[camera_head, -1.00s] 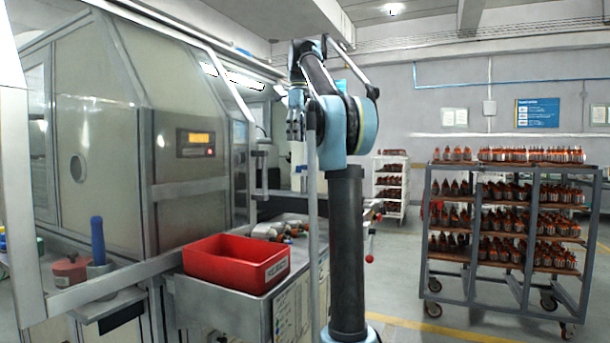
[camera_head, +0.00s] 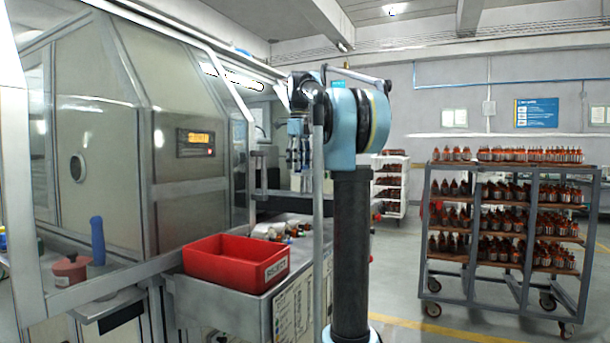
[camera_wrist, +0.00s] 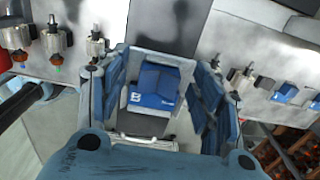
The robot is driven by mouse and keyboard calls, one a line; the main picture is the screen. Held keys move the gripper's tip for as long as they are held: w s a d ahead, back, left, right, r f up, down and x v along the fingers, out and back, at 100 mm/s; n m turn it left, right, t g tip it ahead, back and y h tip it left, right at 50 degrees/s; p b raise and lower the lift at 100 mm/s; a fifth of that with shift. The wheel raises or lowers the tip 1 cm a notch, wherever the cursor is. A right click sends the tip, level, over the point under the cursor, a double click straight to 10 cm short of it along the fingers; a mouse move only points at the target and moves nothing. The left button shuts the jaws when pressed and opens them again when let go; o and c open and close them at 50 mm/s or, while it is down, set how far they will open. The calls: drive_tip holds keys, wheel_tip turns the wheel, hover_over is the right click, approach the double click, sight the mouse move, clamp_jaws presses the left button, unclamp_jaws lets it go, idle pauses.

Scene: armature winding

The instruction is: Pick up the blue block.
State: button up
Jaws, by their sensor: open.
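In the wrist view the blue block (camera_wrist: 160,82) shows in the middle, with a white letter B and small white lettering on it. It appears between the two blue fingers of my gripper (camera_wrist: 160,100), which stand wide apart to its left and right. I cannot tell how far below the fingers it lies. In the head view my gripper (camera_head: 299,152) points down above the bench, and I cannot make out the block there.
Several armatures (camera_wrist: 55,42) lie left and right of the block. A red bin (camera_head: 225,265) marked REJECT stands at the bench's front. The winding machine (camera_head: 100,150) is close on the left. A loaded rack (camera_head: 425,240) stands right, with floor between.

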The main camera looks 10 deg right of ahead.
drive_tip(key=shift+f, duration=0.25)
drive_tip(key=c, duration=1.2)
drive_tip(key=shift+c, duration=0.2)
